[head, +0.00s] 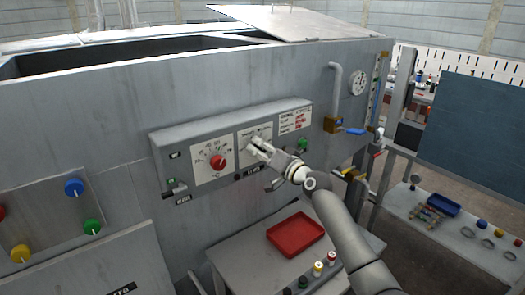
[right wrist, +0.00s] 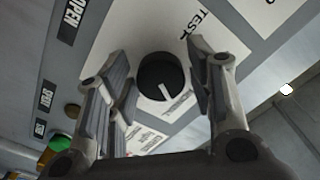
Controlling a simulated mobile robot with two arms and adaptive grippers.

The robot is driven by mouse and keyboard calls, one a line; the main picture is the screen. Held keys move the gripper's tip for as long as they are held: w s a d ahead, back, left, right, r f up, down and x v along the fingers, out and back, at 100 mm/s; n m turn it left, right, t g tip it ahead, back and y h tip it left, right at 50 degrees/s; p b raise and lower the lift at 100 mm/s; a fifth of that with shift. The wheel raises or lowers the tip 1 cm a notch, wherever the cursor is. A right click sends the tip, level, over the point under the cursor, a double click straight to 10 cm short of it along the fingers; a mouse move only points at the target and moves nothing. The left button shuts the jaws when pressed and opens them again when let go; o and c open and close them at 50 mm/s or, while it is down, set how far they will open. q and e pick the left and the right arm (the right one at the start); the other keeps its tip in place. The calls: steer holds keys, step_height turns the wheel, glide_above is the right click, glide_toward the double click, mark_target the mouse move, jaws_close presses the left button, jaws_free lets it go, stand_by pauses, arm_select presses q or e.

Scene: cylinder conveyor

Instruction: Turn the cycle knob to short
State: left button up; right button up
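The black round knob (right wrist: 160,77) sits on a white label plate, between my right gripper's fingers in the right wrist view. Its white pointer is toward the bottom and slightly right of that picture, near a small label too blurred to read. The word TEST shows above the knob to the right. My right gripper (right wrist: 160,50) is open, one finger on each side of the knob with gaps; I see no contact. In the head view, the right gripper (head: 254,149) is at the control panel (head: 180,137) and hides the black knob. My left gripper is not in view.
A red knob (head: 217,162) on a dial plate is left of the right gripper. Green buttons (head: 303,144) and a valve with a blue handle (head: 354,131) are to its right. A red tray (head: 296,234) lies on the table below.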

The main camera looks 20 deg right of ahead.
steer(key=c, duration=0.7)
steer(key=shift+o, duration=0.2)
steer(key=shift+f+n+b, duration=0.15)
steer(key=shift+n+b, duration=0.45)
steer(key=shift+b, duration=0.35)
steer(key=n+b, duration=0.7)
steer(key=shift+d+n+b, duration=0.1)
steer(key=shift+n+b, duration=0.7)
steer(key=shift+n, duration=0.9)
steer(key=o, duration=1)
steer(key=shift+o, duration=0.2)
